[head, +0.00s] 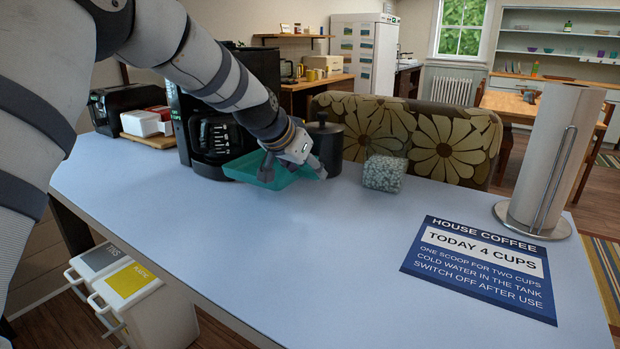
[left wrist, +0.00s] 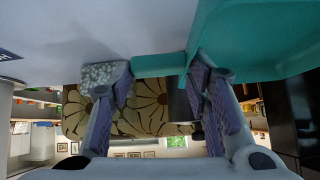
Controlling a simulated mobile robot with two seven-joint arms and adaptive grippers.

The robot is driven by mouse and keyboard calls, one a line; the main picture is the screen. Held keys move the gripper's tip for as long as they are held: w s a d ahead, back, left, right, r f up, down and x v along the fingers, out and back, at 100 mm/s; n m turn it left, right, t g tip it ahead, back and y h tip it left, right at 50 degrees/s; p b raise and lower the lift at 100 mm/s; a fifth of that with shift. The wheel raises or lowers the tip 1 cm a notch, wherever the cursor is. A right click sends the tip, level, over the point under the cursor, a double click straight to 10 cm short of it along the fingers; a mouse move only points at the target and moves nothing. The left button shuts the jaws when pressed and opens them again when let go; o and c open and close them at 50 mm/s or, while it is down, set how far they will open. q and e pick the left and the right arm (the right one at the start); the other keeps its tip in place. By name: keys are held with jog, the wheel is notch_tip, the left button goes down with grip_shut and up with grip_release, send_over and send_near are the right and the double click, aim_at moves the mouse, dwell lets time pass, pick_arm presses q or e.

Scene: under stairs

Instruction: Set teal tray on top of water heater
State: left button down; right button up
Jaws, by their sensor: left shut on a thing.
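The teal tray (head: 243,170) is in front of the black coffee machine in the head view, at or just above the pale blue counter; I cannot tell whether it touches. My left gripper (head: 292,166) is shut on the tray's right end. In the left wrist view the tray (left wrist: 262,40) fills the upper right, and its edge crosses between the fingers of the gripper (left wrist: 162,76). Nothing here is clearly a water heater. A black coffee machine (head: 212,137) with a glass jug and a dark lidded cylinder (head: 326,140) stand behind the tray. My right gripper is not in view.
A speckled grey-green block (head: 384,173) stands right of my gripper. A blue coffee sign (head: 481,262) lies on the counter (head: 280,260), near a paper towel holder (head: 545,165). The counter's front middle is clear. A patterned sofa (head: 420,130) stands behind.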

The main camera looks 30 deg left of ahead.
aim_at(314, 194)
pick_arm(q)
jog(key=w+f, duration=0.1)
jog(key=f, duration=0.1)
jog(key=f+b, duration=0.1)
jog(key=f, duration=0.1)
jog(key=w+a+f, duration=0.1)
jog(key=f, duration=0.1)
jog(key=shift+w+a+f, duration=0.1)
jog(key=shift+w+f, duration=0.05)
jog(key=shift+w, duration=0.15)
jog(key=shift+s+b, duration=0.4)
jog(key=shift+s+d+r, duration=0.3)
jog(key=shift+s+r, duration=0.35)
jog(key=shift+s, duration=0.05)
jog(key=shift+r, duration=0.15)
jog(key=shift+w+a+f, duration=0.1)
jog(key=shift+w+f, duration=0.15)
jog(key=shift+w, duration=0.1)
jog(key=c, duration=1)
grip_release()
jog(key=shift+w+f, duration=0.1)
jog(key=shift+w, duration=0.05)
jog(key=shift+o, duration=0.7)
jog(key=shift+s+r, duration=0.2)
jog(key=shift+w, duration=0.1)
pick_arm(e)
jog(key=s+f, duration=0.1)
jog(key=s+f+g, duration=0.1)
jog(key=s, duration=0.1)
